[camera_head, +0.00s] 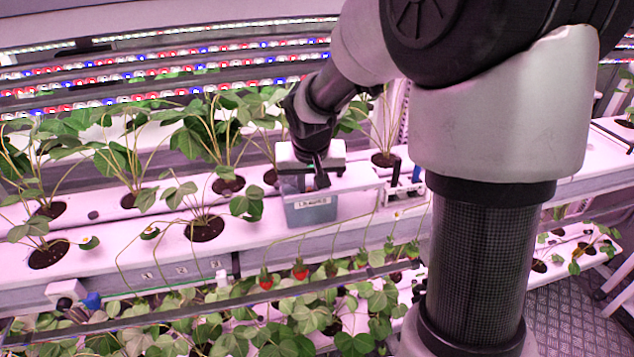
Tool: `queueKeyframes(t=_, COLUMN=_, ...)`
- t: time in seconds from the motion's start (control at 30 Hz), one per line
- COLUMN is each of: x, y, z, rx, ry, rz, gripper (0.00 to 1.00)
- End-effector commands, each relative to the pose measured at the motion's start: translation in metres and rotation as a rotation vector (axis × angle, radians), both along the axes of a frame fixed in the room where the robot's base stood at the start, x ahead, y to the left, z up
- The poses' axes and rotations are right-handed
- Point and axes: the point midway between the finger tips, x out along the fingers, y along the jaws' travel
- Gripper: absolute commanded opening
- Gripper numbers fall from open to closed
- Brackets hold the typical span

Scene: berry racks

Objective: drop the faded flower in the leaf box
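The leaf box (312,214) is a small grey-blue bin with a white label on its front, at the edge of the white rack in the middle of the view. My gripper (306,182) points down right over the box, its fingers at or just above the opening. The fingers are small and partly hidden, so I cannot tell whether they are open or shut. I see no faded flower between them; whether one is held or lies inside the box is hidden.
Strawberry plants (205,228) stand in round holes along the white rack (125,262). A small dark tool holder (403,193) stands right of the box. My arm covers much of the right side.

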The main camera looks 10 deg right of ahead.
Motion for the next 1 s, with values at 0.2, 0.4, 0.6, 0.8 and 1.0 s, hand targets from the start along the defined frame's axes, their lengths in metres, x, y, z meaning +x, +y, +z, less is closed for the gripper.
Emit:
queueKeyframes(t=0.2, x=-0.002, y=0.001, z=-0.008, rx=0.0, ry=0.0, rz=0.001, gripper=0.0)
queueKeyframes(t=0.4, x=-0.002, y=0.001, z=-0.011, rx=0.0, ry=0.0, rz=0.001, gripper=0.0)
queueKeyframes(t=0.6, x=-0.002, y=0.0, z=-0.017, rx=-0.001, ry=-0.001, rz=0.001, gripper=0.0)
queueKeyframes(t=0.8, x=-0.002, y=0.001, z=-0.021, rx=-0.001, ry=-0.001, rz=0.001, gripper=0.0)
queueKeyframes(t=1.0, x=-0.002, y=0.001, z=-0.02, rx=-0.001, ry=-0.001, rz=0.001, gripper=0.34)
